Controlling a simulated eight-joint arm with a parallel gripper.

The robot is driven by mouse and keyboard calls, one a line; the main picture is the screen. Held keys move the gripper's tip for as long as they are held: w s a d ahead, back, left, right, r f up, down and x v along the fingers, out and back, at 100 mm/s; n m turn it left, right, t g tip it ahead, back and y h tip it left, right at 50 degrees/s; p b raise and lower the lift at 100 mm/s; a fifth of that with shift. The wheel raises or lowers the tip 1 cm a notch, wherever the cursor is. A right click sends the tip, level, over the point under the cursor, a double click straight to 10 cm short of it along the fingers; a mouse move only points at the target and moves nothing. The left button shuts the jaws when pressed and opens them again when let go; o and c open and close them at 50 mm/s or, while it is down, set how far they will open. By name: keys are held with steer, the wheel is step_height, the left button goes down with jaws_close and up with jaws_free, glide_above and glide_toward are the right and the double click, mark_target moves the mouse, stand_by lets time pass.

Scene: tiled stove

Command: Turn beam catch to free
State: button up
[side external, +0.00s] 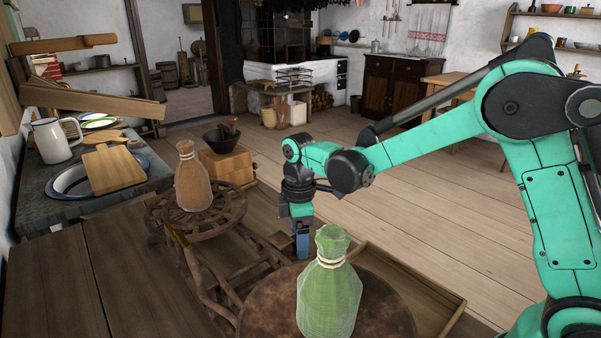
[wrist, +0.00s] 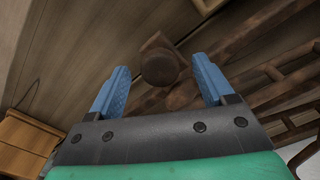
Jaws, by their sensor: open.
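My gripper (side external: 302,243) points down over the wooden balance scale (side external: 265,262), between its two pans. In the wrist view my gripper (wrist: 160,72) is open, with its two blue fingers spread apart. A dark brown wooden knob (wrist: 160,67), which looks like the beam catch, shows between and beyond the fingertips. The fingers appear apart from it. A brown tied sack (side external: 193,178) stands on the far pan (side external: 226,221). A green tied sack (side external: 331,290) stands on the near round pan (side external: 255,315).
A shallow wooden tray (side external: 440,305) lies right of the green sack. A wooden box (side external: 228,166) with a dark mortar (side external: 220,138) stands behind the scale. A blue table with a white jug (side external: 55,140) and a cutting board (side external: 112,168) is at left. Open floor (side external: 420,220) lies beyond.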

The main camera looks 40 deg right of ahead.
steer(key=shift+r, duration=2.75)
steer(key=n, duration=0.4)
steer(key=shift+f, duration=2.85)
